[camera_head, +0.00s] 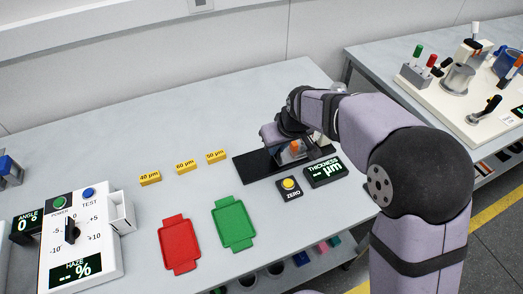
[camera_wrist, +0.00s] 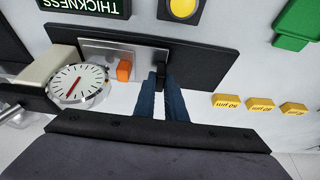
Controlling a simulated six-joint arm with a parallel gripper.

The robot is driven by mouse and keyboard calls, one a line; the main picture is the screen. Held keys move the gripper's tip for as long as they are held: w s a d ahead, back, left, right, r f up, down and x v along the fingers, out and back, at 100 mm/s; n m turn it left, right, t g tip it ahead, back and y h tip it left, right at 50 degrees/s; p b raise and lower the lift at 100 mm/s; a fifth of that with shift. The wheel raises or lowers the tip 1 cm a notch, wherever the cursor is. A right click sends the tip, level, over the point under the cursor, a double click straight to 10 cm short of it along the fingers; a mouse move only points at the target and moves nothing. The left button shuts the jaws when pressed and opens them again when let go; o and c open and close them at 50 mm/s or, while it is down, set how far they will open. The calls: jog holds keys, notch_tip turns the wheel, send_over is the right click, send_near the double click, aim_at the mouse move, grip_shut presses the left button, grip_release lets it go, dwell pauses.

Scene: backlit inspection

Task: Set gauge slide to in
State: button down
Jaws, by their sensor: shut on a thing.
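The thickness gauge has a black base (camera_head: 255,166), also seen in the wrist view (camera_wrist: 215,45), with a metal plate (camera_wrist: 105,48) and an orange block (camera_wrist: 124,70) on it. A round white dial (camera_wrist: 78,84) with a red needle is beside the plate. The slide's black handle (camera_wrist: 161,70) stands at the plate's edge, on the side toward the yellow blocks. My gripper (camera_wrist: 167,92) is shut on this handle; the fingers partly hide it. In the head view my gripper (camera_head: 284,138) is over the gauge, and my arm hides part of it.
The thickness display (camera_head: 325,171) shows dashes. A yellow ZERO button (camera_head: 289,184) is in front of the gauge. Several yellow blocks (camera_head: 186,166) stand left of it. Green (camera_head: 234,223) and red (camera_head: 179,244) trays and a haze meter (camera_head: 92,245) are further left. The back-left bench is clear.

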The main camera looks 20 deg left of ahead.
jog(key=shift+w+d, duration=0.15)
jog(key=c, duration=1.8)
grip_release()
jog(key=shift+w+d, duration=0.1)
jog(key=shift+r, duration=0.15)
jog(key=b+v, duration=0.1)
jog(key=v, duration=0.6)
